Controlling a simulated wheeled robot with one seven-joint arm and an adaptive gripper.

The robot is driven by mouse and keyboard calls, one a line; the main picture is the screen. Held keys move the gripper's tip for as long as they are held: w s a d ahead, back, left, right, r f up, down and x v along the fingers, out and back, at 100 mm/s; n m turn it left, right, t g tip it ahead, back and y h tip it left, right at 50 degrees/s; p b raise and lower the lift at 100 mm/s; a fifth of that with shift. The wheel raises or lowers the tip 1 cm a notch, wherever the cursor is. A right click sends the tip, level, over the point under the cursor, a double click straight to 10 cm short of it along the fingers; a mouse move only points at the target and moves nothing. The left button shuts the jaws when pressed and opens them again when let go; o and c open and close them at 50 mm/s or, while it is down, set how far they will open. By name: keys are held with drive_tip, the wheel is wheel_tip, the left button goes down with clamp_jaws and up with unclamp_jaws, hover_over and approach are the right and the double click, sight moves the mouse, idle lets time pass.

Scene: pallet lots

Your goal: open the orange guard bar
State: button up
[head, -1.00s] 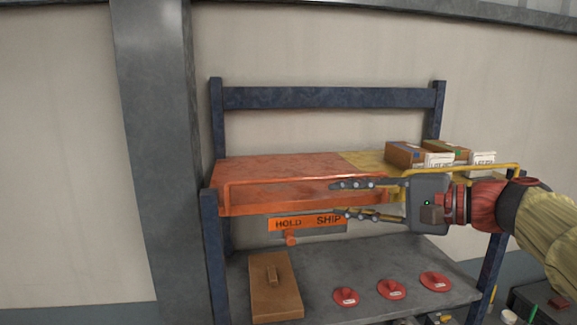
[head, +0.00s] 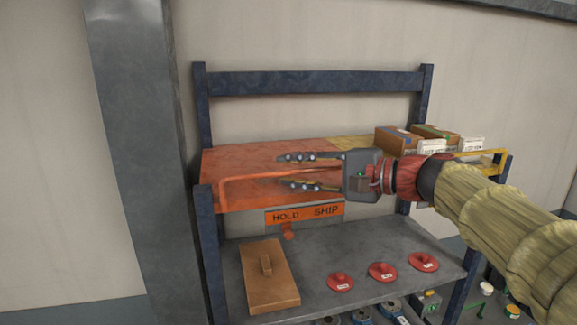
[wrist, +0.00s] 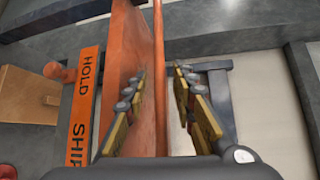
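The orange guard bar (head: 250,177) runs along the front of the orange half of the upper shelf, with a bent-down end at the left. My gripper (head: 282,171) reaches in from the right, level with the bar, its fingers pointing left and spread apart. In the wrist view the bar (wrist: 158,40) passes lengthwise between the two open fingers (wrist: 160,70), with no clear contact on either side. The palm end of the bar is hidden behind my gripper. The HOLD/SHIP sign (head: 304,214) with an orange knob (head: 288,232) sits below the bar.
Cardboard boxes (head: 398,141) stand on the yellow shelf half, behind a yellow bar (head: 480,154). The lower shelf (head: 355,250) holds a brown lidded block (head: 268,280) and red discs (head: 382,271). A grey column (head: 140,130) stands left of the rack.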

drive_tip(key=shift+w+a+f, duration=0.1)
drive_tip(key=shift+w+a, duration=0.25)
drive_tip(key=shift+a, duration=0.25)
drive_tip(key=c, duration=0.3)
clamp_jaws()
idle(0.4)
